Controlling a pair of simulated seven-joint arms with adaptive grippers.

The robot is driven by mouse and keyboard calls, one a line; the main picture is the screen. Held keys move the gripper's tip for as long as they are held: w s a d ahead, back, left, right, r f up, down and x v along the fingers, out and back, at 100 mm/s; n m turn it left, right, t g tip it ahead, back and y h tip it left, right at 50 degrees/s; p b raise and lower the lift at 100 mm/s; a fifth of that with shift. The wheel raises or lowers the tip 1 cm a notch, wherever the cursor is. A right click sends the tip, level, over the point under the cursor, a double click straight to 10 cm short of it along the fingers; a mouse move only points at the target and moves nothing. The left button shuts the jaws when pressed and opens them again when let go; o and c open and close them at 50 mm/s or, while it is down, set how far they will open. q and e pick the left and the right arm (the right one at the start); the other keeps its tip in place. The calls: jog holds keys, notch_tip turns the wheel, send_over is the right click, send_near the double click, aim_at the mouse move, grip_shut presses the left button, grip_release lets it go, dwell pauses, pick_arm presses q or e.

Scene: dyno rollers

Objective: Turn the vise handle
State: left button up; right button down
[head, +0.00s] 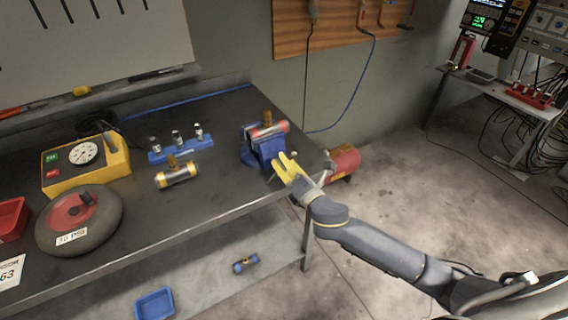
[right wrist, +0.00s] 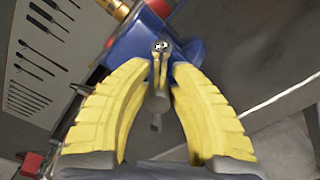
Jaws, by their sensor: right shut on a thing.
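The blue vise (head: 258,152) is mounted at the right end of the dark workbench. It holds a part with red ends and a brass fitting (head: 267,119) in its jaws. My right gripper (head: 283,161), with yellow fingers, is at the front of the vise. In the right wrist view, my right gripper (right wrist: 160,72) has its fingertips on both sides of the metal vise handle (right wrist: 158,100), shut on it. The blue vise body (right wrist: 140,40) is just beyond the fingertips. My left gripper is not in view.
The workbench (head: 225,185) also bears a brass-and-black cylinder (head: 177,177), a blue rack (head: 180,148) with metal fittings, a yellow gauge box (head: 85,160) and a wheel (head: 80,220). A red tank (head: 345,160) stands beyond the bench's right end. Floor on the right is open.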

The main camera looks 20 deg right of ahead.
jog(key=shift+m, duration=0.3)
jog(key=shift+f+m, duration=0.2)
jog(key=shift+m, duration=0.95)
jog(key=shift+f+m, duration=0.15)
jog(key=shift+m, duration=1)
jog(key=c, duration=1.2)
grip_release()
jog(key=shift+d, duration=0.1)
jog(key=v, duration=1.2)
